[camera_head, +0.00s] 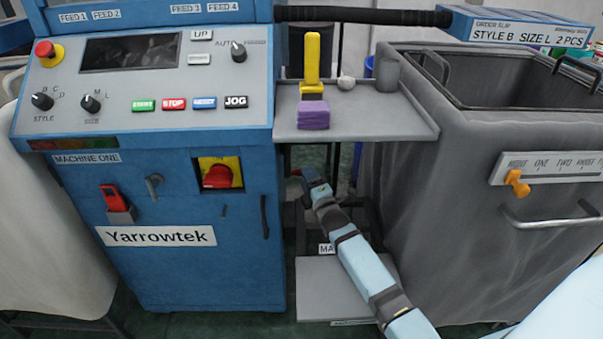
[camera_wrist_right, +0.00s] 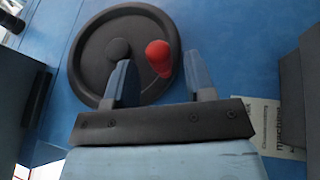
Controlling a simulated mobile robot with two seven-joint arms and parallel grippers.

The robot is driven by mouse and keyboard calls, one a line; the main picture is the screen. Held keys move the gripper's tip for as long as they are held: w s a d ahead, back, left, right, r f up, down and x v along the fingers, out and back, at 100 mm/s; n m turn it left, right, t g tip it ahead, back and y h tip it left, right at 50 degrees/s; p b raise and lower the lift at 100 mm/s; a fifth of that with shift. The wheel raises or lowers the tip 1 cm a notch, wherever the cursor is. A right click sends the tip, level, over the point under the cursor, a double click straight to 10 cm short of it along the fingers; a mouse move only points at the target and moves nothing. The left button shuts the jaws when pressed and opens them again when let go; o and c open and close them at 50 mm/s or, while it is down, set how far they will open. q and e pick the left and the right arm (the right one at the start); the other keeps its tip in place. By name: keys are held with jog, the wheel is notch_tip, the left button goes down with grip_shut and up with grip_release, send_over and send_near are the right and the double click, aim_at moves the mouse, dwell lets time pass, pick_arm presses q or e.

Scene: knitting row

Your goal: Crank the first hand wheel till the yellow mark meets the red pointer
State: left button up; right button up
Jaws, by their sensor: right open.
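The hand wheel (camera_wrist_right: 95,50) shows in the right wrist view as a black disc with a round hub on a blue panel. Its red crank knob (camera_wrist_right: 158,58) stands at the wheel's right side. My right gripper (camera_wrist_right: 158,62) is open, and the knob appears between its two fingertips, nearer the right one. I cannot tell whether either finger touches it. In the head view my right arm reaches to the right side of machine one (camera_head: 165,275); the wheel is hidden there. I see no yellow mark or red pointer on the wheel. My left gripper is not in view.
A grey shelf (camera_head: 400,122) with a purple block (camera_head: 313,115) and a yellow upright piece (camera_head: 312,65) sits above my right arm. A grey bin (camera_head: 440,240) stands close on the right. A white label (camera_wrist_right: 268,125) is on the panel beside the gripper.

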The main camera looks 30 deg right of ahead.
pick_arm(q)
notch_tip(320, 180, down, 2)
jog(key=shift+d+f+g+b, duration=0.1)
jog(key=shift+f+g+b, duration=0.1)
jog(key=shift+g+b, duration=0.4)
pick_arm(e)
jog(key=x, duration=0.5)
grip_shut()
